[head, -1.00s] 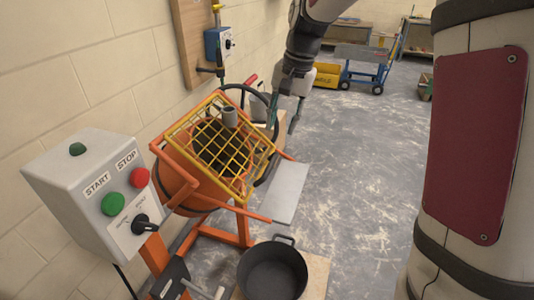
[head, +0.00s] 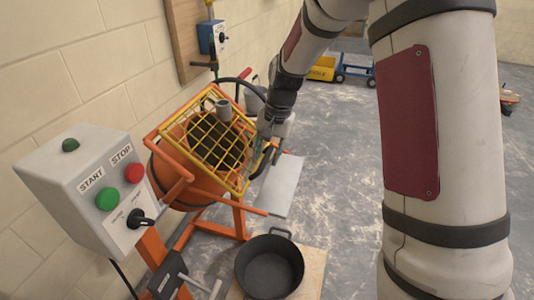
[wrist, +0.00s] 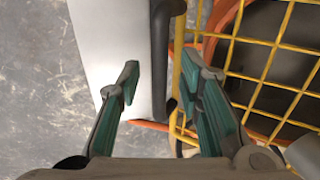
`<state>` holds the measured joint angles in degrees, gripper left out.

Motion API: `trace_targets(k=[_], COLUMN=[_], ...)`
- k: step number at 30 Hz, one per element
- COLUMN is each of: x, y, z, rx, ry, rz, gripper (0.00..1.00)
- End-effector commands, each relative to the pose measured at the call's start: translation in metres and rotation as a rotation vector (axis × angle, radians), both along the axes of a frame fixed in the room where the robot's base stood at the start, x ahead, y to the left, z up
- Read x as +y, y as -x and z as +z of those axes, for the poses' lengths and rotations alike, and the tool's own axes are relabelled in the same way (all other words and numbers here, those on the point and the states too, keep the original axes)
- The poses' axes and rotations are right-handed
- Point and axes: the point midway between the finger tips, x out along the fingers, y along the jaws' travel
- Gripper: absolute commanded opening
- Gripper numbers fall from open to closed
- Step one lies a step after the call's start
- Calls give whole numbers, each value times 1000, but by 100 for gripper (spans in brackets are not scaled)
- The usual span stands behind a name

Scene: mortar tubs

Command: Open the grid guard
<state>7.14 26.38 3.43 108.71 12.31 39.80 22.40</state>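The grid guard (head: 212,142) is a yellow wire mesh lying over the mouth of the orange mixer drum (head: 188,172). A grey tube (head: 224,110) stands at the mesh. In the wrist view, the guard's yellow side bar (wrist: 178,60) runs along a dark padded bar or grip (wrist: 167,50). My gripper (head: 262,152) is at the guard's right edge. In the wrist view my gripper (wrist: 168,95) is open, its green-padded fingers apart. The dark bar and yellow side bar appear in the gap; I cannot tell whether they lie at fingertip depth. No grip is visible.
A control box (head: 92,185) with start and stop buttons stands at front left. A black tub (head: 270,268) sits on a board below the mixer. A pale metal plate (head: 284,188) lies beside the mixer. Open floor extends right; a block wall is left.

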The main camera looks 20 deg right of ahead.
Motion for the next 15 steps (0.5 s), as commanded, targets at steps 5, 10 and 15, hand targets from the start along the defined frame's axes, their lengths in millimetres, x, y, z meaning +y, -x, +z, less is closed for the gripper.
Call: trace_targets(k=[5,10,15], x=[0,0,0], y=[0,0,0], z=[0,0,0], rx=[0,0,0], ry=[0,0,0], rz=[0,0,0], gripper=[33,0,0])
